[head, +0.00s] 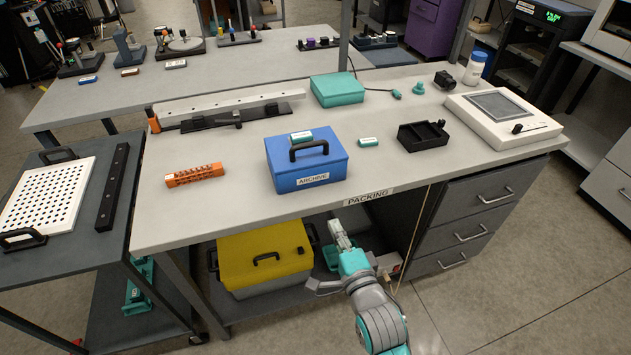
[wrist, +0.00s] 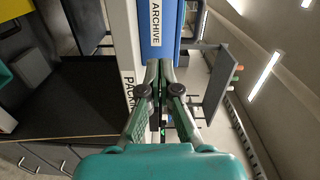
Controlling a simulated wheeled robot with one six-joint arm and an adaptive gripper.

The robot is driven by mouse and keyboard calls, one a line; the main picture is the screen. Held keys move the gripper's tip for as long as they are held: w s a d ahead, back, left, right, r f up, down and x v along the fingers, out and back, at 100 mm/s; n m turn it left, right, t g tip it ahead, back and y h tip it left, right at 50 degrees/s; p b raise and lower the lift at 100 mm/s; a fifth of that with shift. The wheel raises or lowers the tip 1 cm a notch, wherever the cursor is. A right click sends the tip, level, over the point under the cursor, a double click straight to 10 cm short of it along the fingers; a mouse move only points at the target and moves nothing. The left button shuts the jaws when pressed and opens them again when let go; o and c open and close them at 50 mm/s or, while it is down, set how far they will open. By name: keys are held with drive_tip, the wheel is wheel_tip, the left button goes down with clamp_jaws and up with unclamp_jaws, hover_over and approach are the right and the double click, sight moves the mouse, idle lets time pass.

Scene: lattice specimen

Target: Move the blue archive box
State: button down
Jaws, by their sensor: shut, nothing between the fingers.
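The blue archive box (head: 307,170) stands upright on the packing table, a little back from the front edge. It has a black top handle (head: 309,149) and a white ARCHIVE label on its front. A small teal-and-white item lies on its lid behind the handle. My gripper (head: 341,232) is shut and empty, in front of the table and lower than the box, apart from it. In the wrist view my gripper (wrist: 160,68) points toward the blue box (wrist: 159,47), whose label reads sideways; the fingertips overlap its lower end in the picture.
The packing table (head: 240,203) also holds an orange lattice piece (head: 195,175) left of the box, a teal case (head: 337,89) behind it, a black tray (head: 422,135) and a white device (head: 503,117) to the right. A yellow-lidded box (head: 264,256) sits on the shelf below.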

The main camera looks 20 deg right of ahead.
sight(313, 174)
drive_tip(key=shift+m, duration=0.3)
drive_tip(key=w, duration=1.5)
drive_tip(key=shift+r, duration=0.4)
drive_tip(key=shift+w, duration=0.2)
drive_tip(key=w, duration=1.5)
drive_tip(key=shift+w, duration=0.4)
drive_tip(key=shift+s, duration=0.1)
